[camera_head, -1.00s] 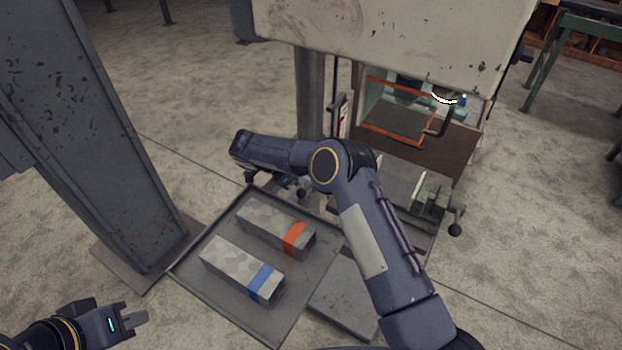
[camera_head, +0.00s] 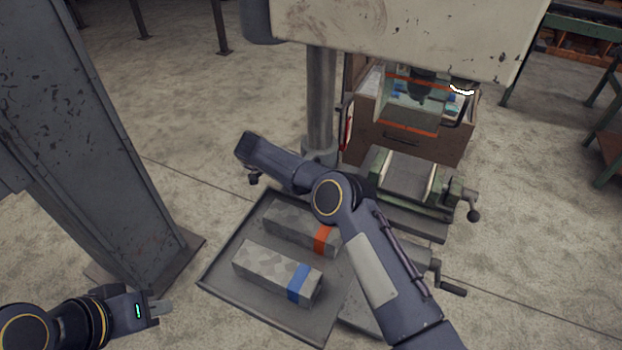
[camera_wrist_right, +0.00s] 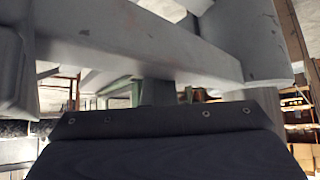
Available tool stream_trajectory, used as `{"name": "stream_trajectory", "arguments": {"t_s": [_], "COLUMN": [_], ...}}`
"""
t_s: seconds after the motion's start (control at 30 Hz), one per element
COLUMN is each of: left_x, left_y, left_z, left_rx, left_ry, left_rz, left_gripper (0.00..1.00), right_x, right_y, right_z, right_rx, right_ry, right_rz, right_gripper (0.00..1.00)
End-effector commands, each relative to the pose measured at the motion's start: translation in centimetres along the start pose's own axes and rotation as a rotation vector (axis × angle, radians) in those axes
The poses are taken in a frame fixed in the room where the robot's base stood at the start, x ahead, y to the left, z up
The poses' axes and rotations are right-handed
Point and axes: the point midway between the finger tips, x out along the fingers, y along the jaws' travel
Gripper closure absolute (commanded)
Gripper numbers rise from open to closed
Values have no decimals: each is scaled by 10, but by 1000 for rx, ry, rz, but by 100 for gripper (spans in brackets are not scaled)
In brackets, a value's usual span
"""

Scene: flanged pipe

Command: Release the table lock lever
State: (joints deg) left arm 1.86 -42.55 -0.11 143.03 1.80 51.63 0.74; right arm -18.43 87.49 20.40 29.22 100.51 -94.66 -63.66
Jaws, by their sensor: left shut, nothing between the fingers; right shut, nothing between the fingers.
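The drill press has a grey column (camera_head: 320,95) and a table carrying a vise (camera_head: 405,178). A crank handle (camera_head: 450,285) with a dark grip sticks out below the vise. I cannot make out the table lock lever for certain; my right arm covers the area below the column. A small dark knob (camera_head: 253,178) shows under the arm's far end, and I cannot tell what it belongs to. My left gripper (camera_head: 160,307) is shut and empty at the lower left, away from the press. My right gripper (camera_wrist_right: 157,92) is shut, close under grey machine parts in the right wrist view.
A grey tray (camera_head: 232,282) holds a block with an orange band (camera_head: 290,225) and one with a blue band (camera_head: 270,268). A thick grey post (camera_head: 100,150) stands at left. The press head (camera_head: 410,35) overhangs the vise.

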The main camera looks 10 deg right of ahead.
Motion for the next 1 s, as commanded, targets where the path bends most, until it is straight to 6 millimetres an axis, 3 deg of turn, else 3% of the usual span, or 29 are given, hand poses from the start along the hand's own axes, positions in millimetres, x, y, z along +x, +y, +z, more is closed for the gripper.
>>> {"name": "stream_trajectory", "arguments": {"t_s": [0.87, 1.0], "left_x": [5, 8], "left_y": [-2, -4], "left_z": [2, 4], "left_rx": [0, 0], "left_ry": [0, 0], "left_rz": [0, 0], "left_gripper": [100, 100], "right_x": [-9, -18], "right_y": [-7, -8], "right_z": [9, 10], "right_rx": [-2, -1], "right_ry": [-8, -10], "right_rz": [-8, -9], "right_gripper": [100, 100]}}
